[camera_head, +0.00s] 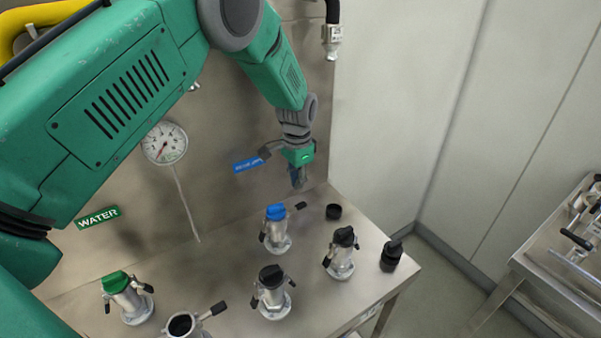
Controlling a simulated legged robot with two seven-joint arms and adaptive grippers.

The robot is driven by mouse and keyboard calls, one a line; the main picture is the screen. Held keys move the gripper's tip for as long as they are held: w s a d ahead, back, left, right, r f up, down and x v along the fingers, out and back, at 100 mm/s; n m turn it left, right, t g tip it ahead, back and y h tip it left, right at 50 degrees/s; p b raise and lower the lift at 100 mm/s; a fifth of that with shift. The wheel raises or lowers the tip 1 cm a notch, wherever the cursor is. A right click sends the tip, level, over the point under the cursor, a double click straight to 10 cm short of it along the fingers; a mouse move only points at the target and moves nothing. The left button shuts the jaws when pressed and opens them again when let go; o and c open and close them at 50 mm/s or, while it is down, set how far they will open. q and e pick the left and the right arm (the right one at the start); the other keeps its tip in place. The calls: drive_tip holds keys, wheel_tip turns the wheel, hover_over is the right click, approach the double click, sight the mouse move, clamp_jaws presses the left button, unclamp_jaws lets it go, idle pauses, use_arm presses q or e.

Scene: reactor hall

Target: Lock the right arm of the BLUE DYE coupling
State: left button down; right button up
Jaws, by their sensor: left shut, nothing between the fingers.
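The coupling with the blue cap (276,228) stands upright on the steel table, below a blue label (248,164) on the back panel whose text is too small to read surely. Its right arm (297,207) sticks out to the right with a black grip. Its left arm (262,237) hangs down along the body. My left gripper (298,180) is shut and empty, pointing down above and slightly right of the blue-capped coupling, apart from it. My right gripper is out of view.
Other couplings stand on the table (225,265): green-capped (117,283), black-capped ones (272,278) (343,240) and an open one (181,325). Loose black caps (333,211) (391,256) stand at the right. A gauge (165,143) hangs on the panel.

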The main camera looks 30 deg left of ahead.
sight(301, 205)
use_arm(q)
drive_tip(key=shift+w+d, duration=0.25)
drive_tip(key=shift+d, duration=0.25)
drive_tip(key=shift+a+f+b, duration=0.15)
drive_tip(key=shift+f+b, duration=0.55)
drive_tip(key=shift+f, duration=0.2)
drive_tip(key=shift+a+f+b, duration=0.1)
drive_tip(key=shift+f+b, duration=0.6)
drive_tip(key=shift+f, duration=0.2)
drive_tip(key=shift+d+f+b, duration=0.1)
drive_tip(key=shift+f+b, duration=2.2)
drive_tip(key=shift+f, duration=0.65)
drive_tip(key=shift+s+a+f, duration=0.15)
drive_tip(key=shift+s+f, duration=0.15)
drive_tip(key=shift+f, duration=0.3)
drive_tip(key=shift+s+a+f, duration=0.15)
drive_tip(key=shift+s+f, duration=0.1)
drive_tip(key=shift+f, duration=0.3)
drive_tip(key=shift+w+d+r, duration=0.3)
drive_tip(key=shift+w+r, duration=0.25)
drive_tip(key=shift+r, duration=0.15)
wheel_tip(301, 205, up, 6)
drive_tip(key=p, duration=0.4)
drive_tip(key=shift+f, duration=0.1)
